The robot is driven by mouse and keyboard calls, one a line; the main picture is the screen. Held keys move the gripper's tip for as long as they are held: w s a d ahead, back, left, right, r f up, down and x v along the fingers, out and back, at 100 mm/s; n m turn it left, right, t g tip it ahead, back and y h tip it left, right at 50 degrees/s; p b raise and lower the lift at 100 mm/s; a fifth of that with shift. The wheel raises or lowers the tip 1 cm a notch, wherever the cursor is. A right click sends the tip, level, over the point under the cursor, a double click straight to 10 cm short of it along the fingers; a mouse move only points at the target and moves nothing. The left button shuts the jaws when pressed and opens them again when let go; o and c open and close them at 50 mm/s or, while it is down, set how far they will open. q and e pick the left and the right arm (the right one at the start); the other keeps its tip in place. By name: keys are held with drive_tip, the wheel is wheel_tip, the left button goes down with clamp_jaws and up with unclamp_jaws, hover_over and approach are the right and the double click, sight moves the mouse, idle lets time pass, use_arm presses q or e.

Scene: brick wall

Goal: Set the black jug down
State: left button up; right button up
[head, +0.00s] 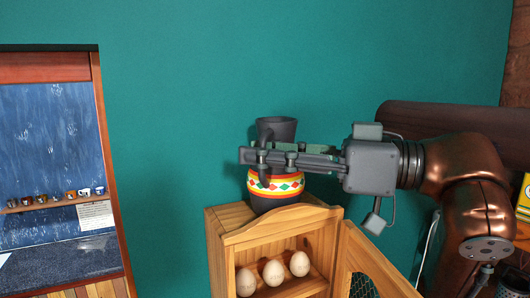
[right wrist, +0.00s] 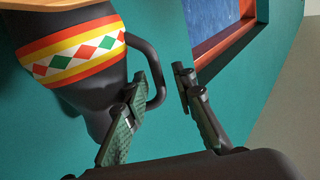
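The black jug (head: 273,200) has a band of yellow, red, white and green diamonds. It stands upright on top of the small wooden cabinet (head: 231,222) in the head view; in the right wrist view the jug (right wrist: 88,80) shows upside down, its base against the wood. My right gripper (head: 262,157) reaches in from the right across the jug and hides part of it. In the right wrist view, the right gripper's fingers (right wrist: 160,84) are apart, one on each side of the jug's handle (right wrist: 154,55), with a gap beside it. My left gripper is not in view.
The cabinet holds several eggs (head: 273,275), and its mesh door (head: 365,262) stands open to the right. A teal wall is close behind. At left, a recess has a shelf (head: 50,204) with several small cups. A yellow box (head: 524,195) is at the right edge.

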drive_tip(key=shift+r, duration=0.15)
drive_tip(key=b+v, duration=0.4)
drive_tip(key=v, duration=0.8)
